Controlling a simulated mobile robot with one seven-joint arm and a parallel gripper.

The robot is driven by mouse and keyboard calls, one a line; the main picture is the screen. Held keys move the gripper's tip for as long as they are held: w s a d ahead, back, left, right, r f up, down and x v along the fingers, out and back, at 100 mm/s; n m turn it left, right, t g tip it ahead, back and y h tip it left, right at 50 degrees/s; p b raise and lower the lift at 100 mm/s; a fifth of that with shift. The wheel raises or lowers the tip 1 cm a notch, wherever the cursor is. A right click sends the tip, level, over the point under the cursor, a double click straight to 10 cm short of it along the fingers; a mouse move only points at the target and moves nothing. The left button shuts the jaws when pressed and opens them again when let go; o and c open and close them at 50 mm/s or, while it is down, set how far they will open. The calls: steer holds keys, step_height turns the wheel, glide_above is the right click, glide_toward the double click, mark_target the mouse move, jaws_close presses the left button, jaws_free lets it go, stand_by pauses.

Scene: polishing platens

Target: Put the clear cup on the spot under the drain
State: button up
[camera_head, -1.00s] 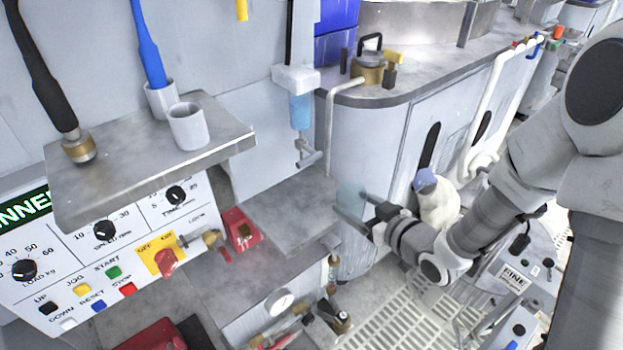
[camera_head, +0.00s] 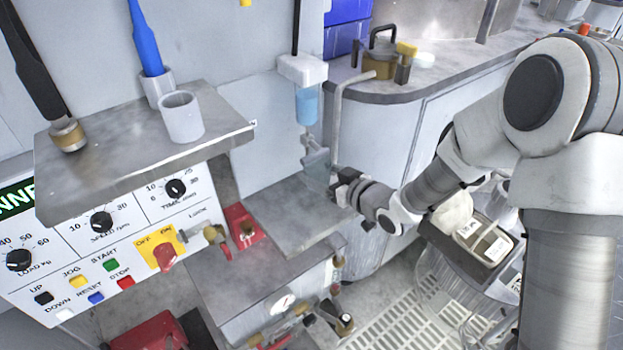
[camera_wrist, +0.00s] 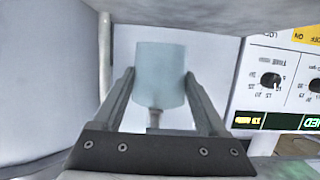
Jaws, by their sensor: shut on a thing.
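The clear cup (camera_head: 317,173) is a pale, see-through cylinder in my gripper. In the wrist view the cup (camera_wrist: 160,72) sits between both fingers. My gripper (camera_head: 330,184) is shut on it, just above the small grey metal shelf (camera_head: 275,212). Whether the cup touches the shelf cannot be told. The drain (camera_head: 313,145) is a small grey spout below a blue-filled bottle (camera_head: 307,105), right above the cup in the head view. In the wrist view a thin grey fitting (camera_wrist: 155,115) shows beyond the cup. The exact spot is not distinguishable.
A control panel (camera_head: 110,258) with knobs and buttons is at the left, under a higher shelf (camera_head: 110,170) with a grey cup (camera_head: 181,118). A bent pipe (camera_head: 338,120) comes down close to my gripper. A red block (camera_head: 243,225) lies left of the small shelf.

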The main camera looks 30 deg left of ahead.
mark_target(310, 165)
steer(key=a, duration=0.1)
steer(key=w+a, duration=0.1)
steer(key=a, duration=0.1)
steer(key=shift+w+a, duration=0.2)
steer(key=shift+w, duration=0.2)
steer(key=shift+f+b, duration=0.95)
steer(key=shift+f, duration=0.75)
steer(key=shift+f, duration=0.15)
steer(key=o, duration=1.3)
steer(key=shift+c, duration=0.2)
